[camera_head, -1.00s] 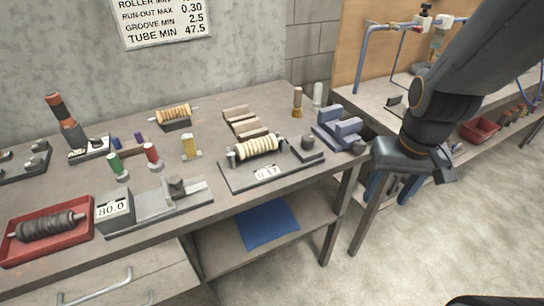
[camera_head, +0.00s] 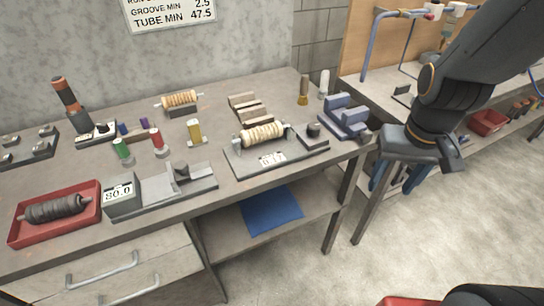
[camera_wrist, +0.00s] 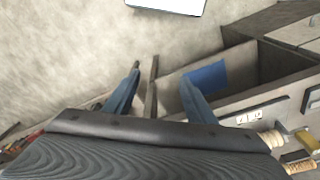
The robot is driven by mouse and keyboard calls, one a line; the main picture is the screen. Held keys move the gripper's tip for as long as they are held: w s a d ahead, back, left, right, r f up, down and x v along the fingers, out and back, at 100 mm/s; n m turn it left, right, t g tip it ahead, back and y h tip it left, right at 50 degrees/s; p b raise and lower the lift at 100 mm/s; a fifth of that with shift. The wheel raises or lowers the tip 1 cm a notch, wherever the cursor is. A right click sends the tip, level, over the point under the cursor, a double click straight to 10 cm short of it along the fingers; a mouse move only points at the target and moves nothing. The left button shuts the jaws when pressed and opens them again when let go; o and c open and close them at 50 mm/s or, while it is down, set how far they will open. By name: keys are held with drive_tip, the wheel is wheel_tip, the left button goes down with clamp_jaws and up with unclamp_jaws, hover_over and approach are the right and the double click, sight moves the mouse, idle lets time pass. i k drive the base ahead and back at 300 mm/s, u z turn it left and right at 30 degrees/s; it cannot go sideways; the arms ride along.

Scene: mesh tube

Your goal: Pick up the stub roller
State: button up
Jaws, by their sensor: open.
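I cannot tell for sure which piece is the stub roller. A cream ribbed roller (camera_head: 263,134) sits in a fixture at the front of the bench, and a similar tan roller (camera_head: 180,99) rests on a dark block at the back. A dark ribbed roller (camera_head: 54,209) lies in a red tray (camera_head: 94,208) at the front left. My gripper (camera_head: 386,188) is open and empty beyond the right end of the bench, well apart from all the rollers. Its blue fingers stand wide apart in the wrist view (camera_wrist: 160,80).
The grey bench (camera_head: 222,105) also bears small coloured cylinders, a gauge marked 80.0 (camera_head: 122,197) and a blue-grey V-block (camera_head: 343,117). A blue sheet (camera_head: 270,210) lies on the lower shelf. A second bench with a red bin (camera_head: 489,122) stands at right. Floor between is clear.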

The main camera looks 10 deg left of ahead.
sight(270, 131)
drive_tip(key=u, duration=0.65)
drive_tip(key=i, duration=0.6)
drive_tip(key=u, duration=1.55)
